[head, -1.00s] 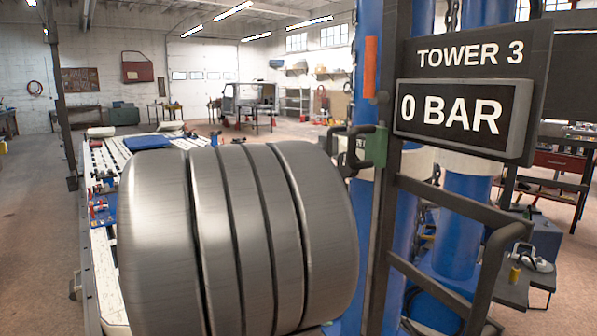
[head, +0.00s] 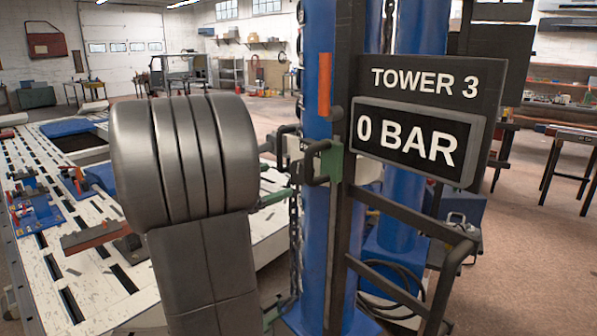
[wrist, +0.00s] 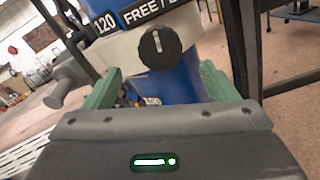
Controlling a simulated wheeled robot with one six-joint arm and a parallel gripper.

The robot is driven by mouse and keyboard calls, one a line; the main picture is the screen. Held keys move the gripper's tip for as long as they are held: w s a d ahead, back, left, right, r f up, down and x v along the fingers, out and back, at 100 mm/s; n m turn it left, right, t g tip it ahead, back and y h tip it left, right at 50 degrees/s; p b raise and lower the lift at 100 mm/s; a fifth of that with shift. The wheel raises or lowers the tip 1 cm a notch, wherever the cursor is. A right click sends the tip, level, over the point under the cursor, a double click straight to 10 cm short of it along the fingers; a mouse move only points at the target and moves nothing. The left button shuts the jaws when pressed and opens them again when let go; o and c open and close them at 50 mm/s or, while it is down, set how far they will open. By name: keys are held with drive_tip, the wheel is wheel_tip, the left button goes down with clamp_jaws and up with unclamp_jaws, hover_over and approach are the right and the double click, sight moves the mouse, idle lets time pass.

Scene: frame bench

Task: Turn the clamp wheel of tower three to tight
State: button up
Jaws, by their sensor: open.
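Tower three is a blue column (head: 318,210) with a pale collar around it. A round black knob (wrist: 158,42) with a white pointer line sits on the collar in the wrist view, under a partly cut label reading "FREE /". I cannot tell whether this knob is the clamp wheel; no other wheel shows clearly. The display (head: 410,140) under the "TOWER 3" sign (head: 425,80) reads 0 BAR. My gripper (wrist: 157,85) is open and empty, its green fingers spread below and either side of the knob, apart from it. In the head view my arm partly hides the collar.
A chain (head: 294,240) hangs beside the column.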

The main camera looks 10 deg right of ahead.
sight(297, 173)
drive_tip(key=p+x, duration=0.1)
drive_tip(key=x, duration=0.7)
drive_tip(key=shift+w+d, duration=0.1)
drive_tip(key=shift+d, duration=0.1)
drive_tip(key=c, duration=0.9)
drive_tip(key=shift+c, duration=0.4)
